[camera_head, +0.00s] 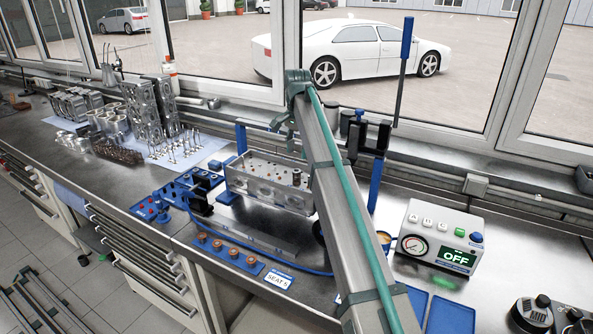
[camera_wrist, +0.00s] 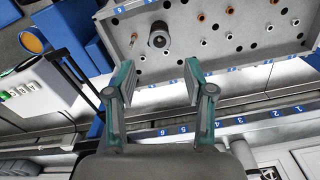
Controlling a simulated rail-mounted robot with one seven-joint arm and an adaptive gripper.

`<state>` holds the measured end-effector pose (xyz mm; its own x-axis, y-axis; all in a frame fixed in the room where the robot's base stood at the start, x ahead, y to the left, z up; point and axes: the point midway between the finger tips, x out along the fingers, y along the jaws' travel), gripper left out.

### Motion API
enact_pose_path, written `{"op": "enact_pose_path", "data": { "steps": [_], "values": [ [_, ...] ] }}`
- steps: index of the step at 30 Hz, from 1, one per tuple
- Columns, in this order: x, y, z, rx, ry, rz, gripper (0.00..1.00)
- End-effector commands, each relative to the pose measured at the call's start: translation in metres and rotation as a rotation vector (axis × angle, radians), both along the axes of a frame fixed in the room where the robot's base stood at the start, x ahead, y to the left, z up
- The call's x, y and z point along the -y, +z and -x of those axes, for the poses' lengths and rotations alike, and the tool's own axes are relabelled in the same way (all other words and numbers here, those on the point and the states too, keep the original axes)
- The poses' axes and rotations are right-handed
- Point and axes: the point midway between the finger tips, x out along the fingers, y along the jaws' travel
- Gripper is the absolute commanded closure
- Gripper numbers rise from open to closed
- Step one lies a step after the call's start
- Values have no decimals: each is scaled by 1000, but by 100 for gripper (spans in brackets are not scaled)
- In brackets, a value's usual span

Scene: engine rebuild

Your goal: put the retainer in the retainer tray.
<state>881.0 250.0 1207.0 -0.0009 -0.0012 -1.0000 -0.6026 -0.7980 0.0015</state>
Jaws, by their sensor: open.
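My gripper (camera_wrist: 161,82) is open, with nothing between its two teal-edged fingers in the wrist view. Its fingertips point toward the near edge of the grey cylinder head (camera_wrist: 190,65). A dark round part (camera_wrist: 158,40), perhaps the retainer with its spring, stands on the head just beyond the fingertips, apart from them. In the head view a small dark part (camera_head: 297,177) stands on top of the cylinder head (camera_head: 262,182). I cannot tell the retainer tray for certain; flat blue trays (camera_head: 450,318) lie at the front right, partly behind my arm.
The blue stand with a dark lever (camera_head: 402,75) rises behind the head. A gauge box (camera_head: 440,240) reading OFF stands at right. A blue strip with copper-coloured parts (camera_head: 230,253) lies in front. Valves (camera_head: 178,148) and engine parts fill the bench at left.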

Motion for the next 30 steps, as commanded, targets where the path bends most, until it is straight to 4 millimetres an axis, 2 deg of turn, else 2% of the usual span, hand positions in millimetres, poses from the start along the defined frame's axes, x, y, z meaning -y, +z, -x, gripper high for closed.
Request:
{"op": "enact_pose_path", "data": {
  "steps": [3,11,19,27,30],
  "values": [
    [0,-12,1,-1,1,0,47],
    [-1,-28,4,-1,2,0,47],
    [-3,-62,5,-1,2,-1,47],
    [-3,-67,4,1,2,-1,47],
    [-3,-67,4,1,2,-1,64]
  ]
}}
